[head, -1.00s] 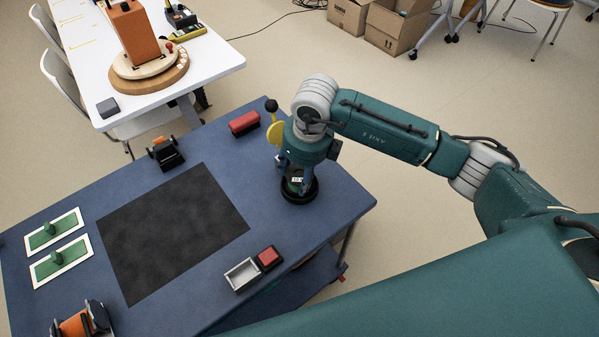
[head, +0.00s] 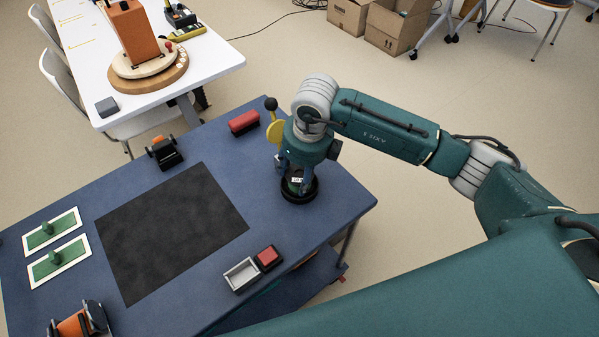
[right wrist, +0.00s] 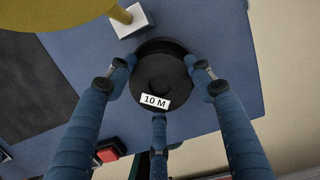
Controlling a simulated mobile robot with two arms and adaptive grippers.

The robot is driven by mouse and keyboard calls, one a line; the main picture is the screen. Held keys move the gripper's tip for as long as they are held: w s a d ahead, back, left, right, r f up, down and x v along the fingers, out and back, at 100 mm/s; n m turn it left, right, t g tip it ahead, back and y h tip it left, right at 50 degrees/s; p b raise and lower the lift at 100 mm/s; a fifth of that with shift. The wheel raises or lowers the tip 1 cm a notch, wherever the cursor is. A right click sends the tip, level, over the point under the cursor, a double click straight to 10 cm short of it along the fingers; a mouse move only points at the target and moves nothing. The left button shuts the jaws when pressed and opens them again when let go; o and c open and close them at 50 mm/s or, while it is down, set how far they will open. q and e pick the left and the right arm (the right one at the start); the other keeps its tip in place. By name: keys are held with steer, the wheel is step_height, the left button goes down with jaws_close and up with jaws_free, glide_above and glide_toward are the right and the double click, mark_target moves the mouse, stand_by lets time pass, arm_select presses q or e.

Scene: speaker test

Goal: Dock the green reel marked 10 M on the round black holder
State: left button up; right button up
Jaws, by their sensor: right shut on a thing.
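The reel marked 10 M (right wrist: 160,86) is between the fingers of my right gripper (head: 294,187). In the right wrist view its face looks dark, with a raised middle and a white label; in the head view a little green shows by the label. My right gripper is shut on it, fingers around its sides. The round black holder (head: 299,199) stands on the blue table, its rim showing below and around the fingertips. The reel is over or within the holder; I cannot tell if it is seated, as the fingers hide the contact. My left gripper is not in view.
A yellow disc on a post with a black ball (head: 275,131) stands close behind my right gripper. A red block (head: 244,122) lies left of it. A two-part tray (head: 241,274) is near the front edge. The black mat (head: 170,235) is bare.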

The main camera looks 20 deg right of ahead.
steer(key=shift+f, duration=0.2)
steer(key=o, duration=1)
steer(key=shift+c, duration=0.2)
steer(key=shift+r, duration=0.1)
step_height(320, 180, up, 11)
steer(key=s+p, duration=0.1)
steer(key=p, duration=0.5)
steer(key=shift+s+d+p, duration=0.3)
steer(key=shift+s+d, duration=0.05)
